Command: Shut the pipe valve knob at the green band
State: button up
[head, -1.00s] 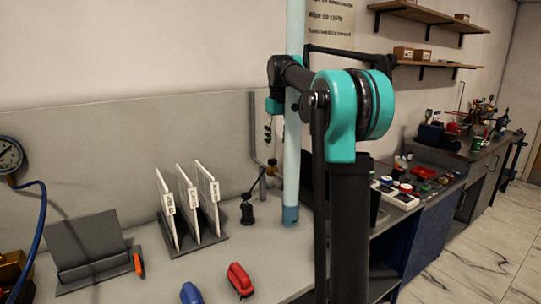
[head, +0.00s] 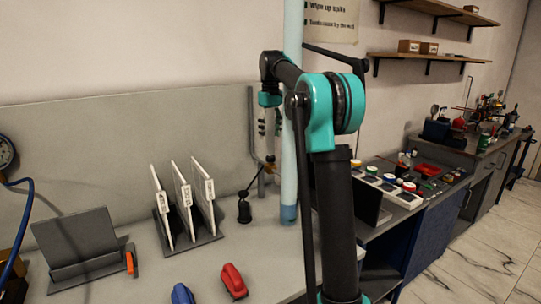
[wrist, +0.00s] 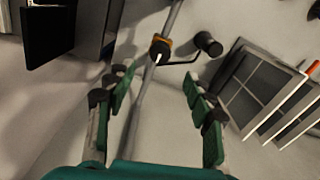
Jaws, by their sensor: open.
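A thin grey pipe (head: 253,120) stands upright by the back panel and crosses the wrist view (wrist: 142,100) diagonally. It carries a brass-coloured fitting with a dark valve knob (wrist: 160,52) bearing a white mark. A bent dark rod runs from there to a black cylinder (wrist: 209,44); I cannot tell whether they are joined. No green band can be made out. My gripper (wrist: 155,80) is open and empty, its green-padded fingers on either side of the pipe in the picture, the knob beyond the tips. In the head view my gripper (head: 269,125) is small, above the bench.
White panels in a rack (head: 190,200), a grey stand (head: 80,245), a red stapler-like object (head: 233,281) and a blue one (head: 182,293) are on the bench. A thick pale blue column (head: 290,170) stands close beside my gripper.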

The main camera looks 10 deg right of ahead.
aim_at(270, 157)
notch_tip(270, 157, down, 9)
jog(key=shift+f, duration=0.2)
dwell(0.3)
jog(key=c, duration=1.2)
